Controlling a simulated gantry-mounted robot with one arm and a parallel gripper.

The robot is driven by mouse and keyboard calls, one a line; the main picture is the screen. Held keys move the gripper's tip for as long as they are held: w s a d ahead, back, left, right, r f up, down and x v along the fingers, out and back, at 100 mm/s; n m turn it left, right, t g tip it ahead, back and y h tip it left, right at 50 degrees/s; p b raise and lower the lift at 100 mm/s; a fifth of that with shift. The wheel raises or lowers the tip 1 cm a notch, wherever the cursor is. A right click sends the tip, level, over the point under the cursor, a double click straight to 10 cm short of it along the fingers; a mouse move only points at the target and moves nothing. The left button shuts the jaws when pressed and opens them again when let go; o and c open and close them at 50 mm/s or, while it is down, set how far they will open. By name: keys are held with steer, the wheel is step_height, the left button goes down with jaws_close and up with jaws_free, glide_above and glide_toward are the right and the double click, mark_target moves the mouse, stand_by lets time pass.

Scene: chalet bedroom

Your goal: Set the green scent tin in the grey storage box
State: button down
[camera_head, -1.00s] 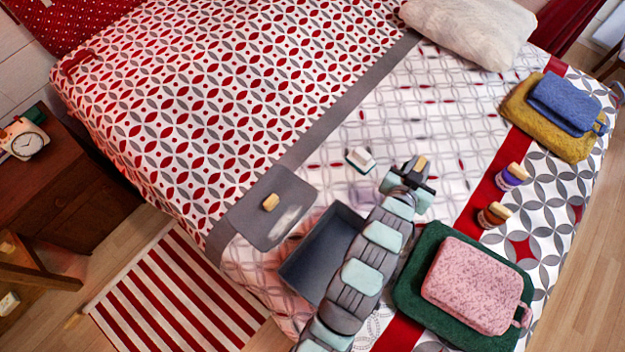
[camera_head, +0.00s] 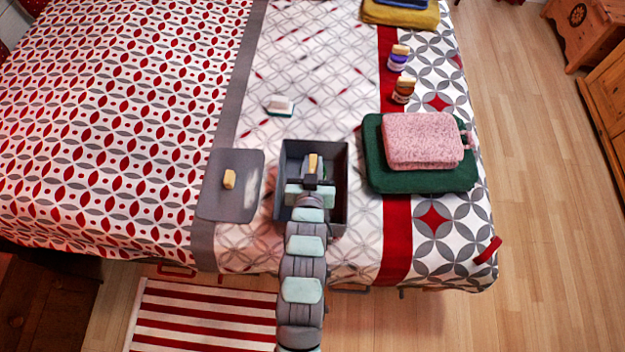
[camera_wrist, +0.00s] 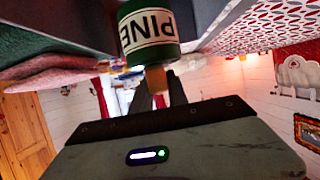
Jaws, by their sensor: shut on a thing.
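The green scent tin (camera_wrist: 147,27), with a white PINE label, shows in the wrist view. My gripper (camera_wrist: 156,82) is shut on its wooden knob, and the tin extends beyond the fingertips. In the head view my gripper (camera_head: 311,180) is over the open grey storage box (camera_head: 340,205). The wooden knob (camera_head: 313,162) shows there, but the tin's green body is hidden. I cannot tell whether the tin touches the box floor. The box's visible interior is otherwise bare.
A grey lid (camera_head: 235,200) with a wooden knob lies left of the box. A small white-topped block (camera_head: 281,105) lies behind it.

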step_height(320, 180, down, 9)
steer(key=shift+r, duration=0.1)
stand_by(0.3)
steer(key=c, duration=1.3)
jaws_free()
